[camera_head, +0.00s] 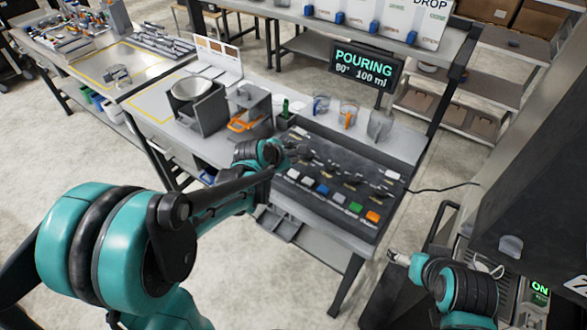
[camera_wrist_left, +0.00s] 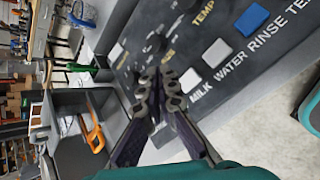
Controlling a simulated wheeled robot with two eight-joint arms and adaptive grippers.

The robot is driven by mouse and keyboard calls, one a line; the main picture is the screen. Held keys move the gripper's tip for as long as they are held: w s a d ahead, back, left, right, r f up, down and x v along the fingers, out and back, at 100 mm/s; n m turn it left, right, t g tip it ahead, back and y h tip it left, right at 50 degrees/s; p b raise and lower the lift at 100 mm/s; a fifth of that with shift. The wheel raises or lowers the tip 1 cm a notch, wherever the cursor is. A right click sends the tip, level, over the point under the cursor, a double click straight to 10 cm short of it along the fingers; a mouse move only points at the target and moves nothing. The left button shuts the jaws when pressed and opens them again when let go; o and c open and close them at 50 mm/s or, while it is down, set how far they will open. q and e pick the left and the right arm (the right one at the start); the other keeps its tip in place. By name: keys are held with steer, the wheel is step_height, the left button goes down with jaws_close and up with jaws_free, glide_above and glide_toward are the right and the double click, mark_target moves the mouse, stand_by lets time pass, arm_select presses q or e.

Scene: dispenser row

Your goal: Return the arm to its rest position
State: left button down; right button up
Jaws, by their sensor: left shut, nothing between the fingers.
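My left arm reaches in from the left in the head view. Its gripper (camera_head: 300,152) hovers over the upper left part of the dark dispenser panel (camera_head: 310,213). In the left wrist view the fingers (camera_wrist_left: 159,82) are together with nothing between them, in front of the panel (camera_wrist_left: 225,42) near a white button above the label MILK. I cannot tell whether the fingertips touch the panel. My right gripper (camera_head: 396,256) is at the lower right, away from the panel; it is too small to tell its opening.
The panel has a row of coloured buttons, including a blue one (camera_wrist_left: 252,20). Left of it stand a grey box with an orange handle (camera_head: 243,124) and a bowl (camera_head: 188,88). Clear cups (camera_head: 348,112) and a POURING sign (camera_head: 364,68) stand behind. Open floor lies in front.

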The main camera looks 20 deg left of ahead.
arm_select(q)
steer(key=shift+r, duration=0.6)
steer(key=shift+f, duration=0.1)
steer(key=s+m+g+y+b, duration=0.2)
steer(key=s+m+b, duration=0.1)
steer(key=s+m, duration=2.1)
steer(key=shift+s+f, duration=0.25)
steer(key=shift+s, duration=0.25)
